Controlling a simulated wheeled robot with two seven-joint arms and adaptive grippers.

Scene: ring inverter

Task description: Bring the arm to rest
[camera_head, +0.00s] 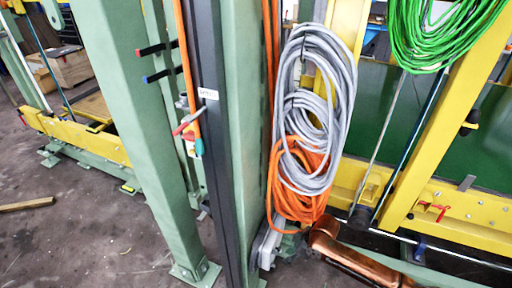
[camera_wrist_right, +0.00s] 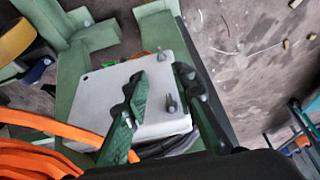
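My right gripper (camera_wrist_right: 160,72) shows in the right wrist view with its two dark green, black-jointed fingers spread apart. Nothing is held between the fingertips. Behind them is a pale grey box (camera_wrist_right: 95,95) with small grey pegs on its face. A peg (camera_wrist_right: 170,103) appears in the gap between the fingers; I cannot tell how far behind it is. In the head view the right gripper is not clearly made out near the foot of the dark green-sided column. My left gripper is not seen in either view.
Grey cable (camera_head: 318,110) and orange cable (camera_head: 300,195) hang in coils beside the column (camera_head: 240,120). Green cable (camera_head: 430,35) hangs at upper right. A yellow frame (camera_head: 425,130) stands right. A green post (camera_head: 140,120) stands left. Floor (camera_head: 70,230) is mostly clear at lower left.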

